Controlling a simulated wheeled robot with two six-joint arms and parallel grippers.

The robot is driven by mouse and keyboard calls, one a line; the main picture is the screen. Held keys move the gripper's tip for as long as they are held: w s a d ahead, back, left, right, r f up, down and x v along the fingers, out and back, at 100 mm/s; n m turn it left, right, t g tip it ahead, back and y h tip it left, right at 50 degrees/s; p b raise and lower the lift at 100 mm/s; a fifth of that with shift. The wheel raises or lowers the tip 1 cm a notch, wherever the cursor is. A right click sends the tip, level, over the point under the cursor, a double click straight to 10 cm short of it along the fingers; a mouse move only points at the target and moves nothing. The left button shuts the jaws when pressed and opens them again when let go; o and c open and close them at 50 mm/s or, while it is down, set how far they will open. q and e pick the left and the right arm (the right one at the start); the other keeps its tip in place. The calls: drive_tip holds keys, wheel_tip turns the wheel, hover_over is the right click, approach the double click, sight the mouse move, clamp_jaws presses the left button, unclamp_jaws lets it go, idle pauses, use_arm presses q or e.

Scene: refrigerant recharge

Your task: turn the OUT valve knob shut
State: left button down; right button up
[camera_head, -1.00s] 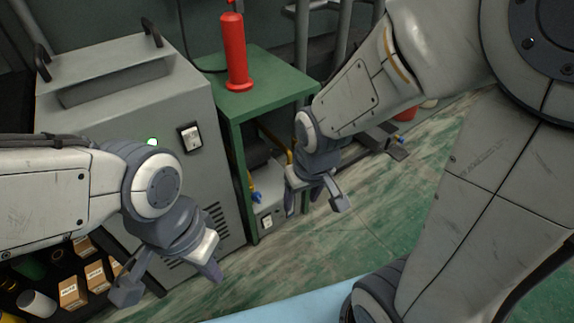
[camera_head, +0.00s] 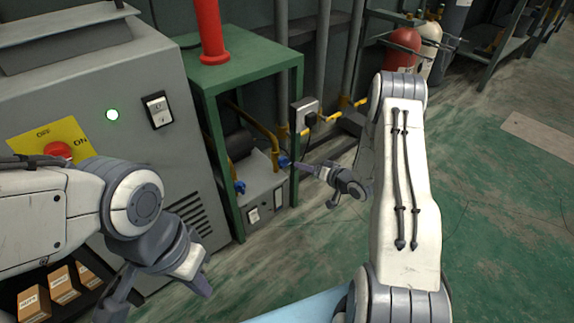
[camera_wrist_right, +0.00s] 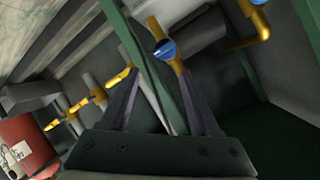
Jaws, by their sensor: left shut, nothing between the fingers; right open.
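Two blue valve knobs sit on yellow pipes of a pump unit under the green stand: a left knob (camera_head: 238,187) and a right knob (camera_head: 284,160). No label shows which one is OUT. My right gripper (camera_head: 313,184) is open, just right of the right knob, one finger near it. In the right wrist view, one blue knob (camera_wrist_right: 164,50) lies ahead of the open fingertips (camera_wrist_right: 160,72), roughly between them. Another blue knob (camera_wrist_right: 258,2) is cut by the top edge. My left gripper (camera_head: 155,292) is shut and empty, low in front of the grey cabinet.
The green stand (camera_head: 245,65) has legs close to the knobs and a red cylinder (camera_head: 210,30) on top. The grey cabinet (camera_head: 105,90) stands at the left. A wall socket box (camera_head: 305,114) and pipes are behind my right gripper. Open floor (camera_head: 490,200) lies to the right.

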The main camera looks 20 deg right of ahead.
sight(286, 164)
drive_tip(key=shift+m+t+y, duration=0.4)
drive_tip(key=shift+t+y, duration=0.2)
drive_tip(key=shift+y, duration=0.1)
drive_tip(key=b+x, duration=0.1)
drive_tip(key=x, duration=0.2)
drive_tip(key=f+b+x, duration=0.1)
drive_tip(key=b+x, duration=0.1)
drive_tip(key=x, duration=0.1)
drive_tip(key=f+b+x, duration=0.1)
drive_tip(key=b+x, duration=0.1)
drive_tip(key=x, duration=0.1)
drive_tip(key=shift+s+a, duration=0.2)
drive_tip(key=shift+s, duration=0.15)
drive_tip(key=shift+w+a, duration=0.2)
drive_tip(key=shift+w, duration=0.25)
clamp_jaws()
